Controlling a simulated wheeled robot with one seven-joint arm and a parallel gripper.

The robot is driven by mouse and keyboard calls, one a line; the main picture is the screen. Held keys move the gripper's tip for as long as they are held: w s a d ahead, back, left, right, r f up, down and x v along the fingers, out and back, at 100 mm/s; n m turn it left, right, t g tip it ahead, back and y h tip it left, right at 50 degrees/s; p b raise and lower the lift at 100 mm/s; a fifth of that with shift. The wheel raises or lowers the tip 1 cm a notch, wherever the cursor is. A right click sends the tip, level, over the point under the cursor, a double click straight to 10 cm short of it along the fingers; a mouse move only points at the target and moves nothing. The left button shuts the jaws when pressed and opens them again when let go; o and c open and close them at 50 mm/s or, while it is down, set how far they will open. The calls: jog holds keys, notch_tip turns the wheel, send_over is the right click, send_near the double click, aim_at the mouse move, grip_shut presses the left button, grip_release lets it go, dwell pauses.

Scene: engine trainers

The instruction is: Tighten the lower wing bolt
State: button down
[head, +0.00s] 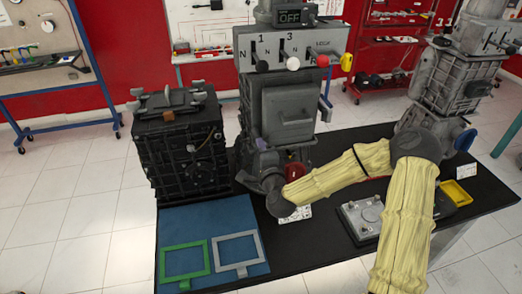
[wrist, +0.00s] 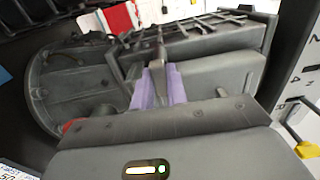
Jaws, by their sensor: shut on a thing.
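In the wrist view, my gripper (wrist: 160,70) is shut on a purple winged piece (wrist: 142,92), which I take for the lower wing bolt. Its wings flare out on both sides of a narrow grey finger; its shank is hidden. In the head view, my gripper (head: 276,190) is at the low front of the middle grey engine trainer (head: 287,110), and the held bolt cannot be made out there. A blue-purple knob (head: 261,144) shows higher on that trainer. How far the bolt is screwed in cannot be seen.
A red round part (head: 292,170) is beside my gripper. A black engine block (head: 180,148) stands left. A blue mat (head: 190,222) carries a green frame (head: 184,260) and a grey frame (head: 234,251). A metal plate (head: 362,218) and yellow tray (head: 456,192) lie right, near my arm.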

jog(key=shift+d+f, duration=0.1)
dwell(0.3)
jog(key=c, duration=1.4)
grip_release()
